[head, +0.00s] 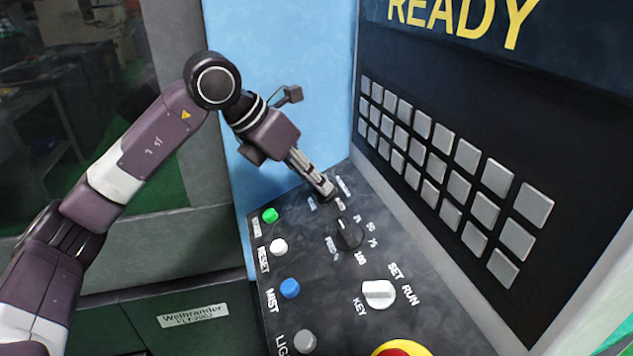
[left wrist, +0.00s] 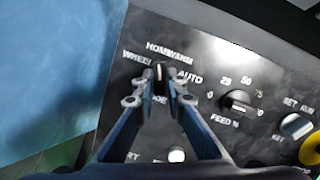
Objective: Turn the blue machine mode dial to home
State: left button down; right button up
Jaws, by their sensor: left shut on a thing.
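The mode dial (left wrist: 160,73) shows in the left wrist view as a small dark knob between my fingertips, with labels including WHEEL, HOM and AUTO around it. My left gripper (left wrist: 159,84) is shut on the dial, a finger on each side. In the head view my left gripper (head: 325,188) reaches down to the far end of the control panel (head: 330,285) and hides most of the dial. Which label the dial points at cannot be told clearly. The dial looks dark; the machine wall (head: 283,60) behind it is blue. My right gripper is not in view.
A black feed dial (head: 348,234) sits close beside the mode dial. A white key switch (head: 378,293), a green button (head: 270,215), a white button (head: 279,246), a blue button (head: 289,288) and a yellow-and-red button (head: 402,349) share the panel. A keypad screen (head: 455,130) rises at right.

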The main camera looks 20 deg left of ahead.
pick_arm(q)
jog(key=c, duration=2)
grip_release()
jog(key=shift+o, duration=0.2)
jog(key=v, duration=1.2)
jog(key=shift+a, duration=0.1)
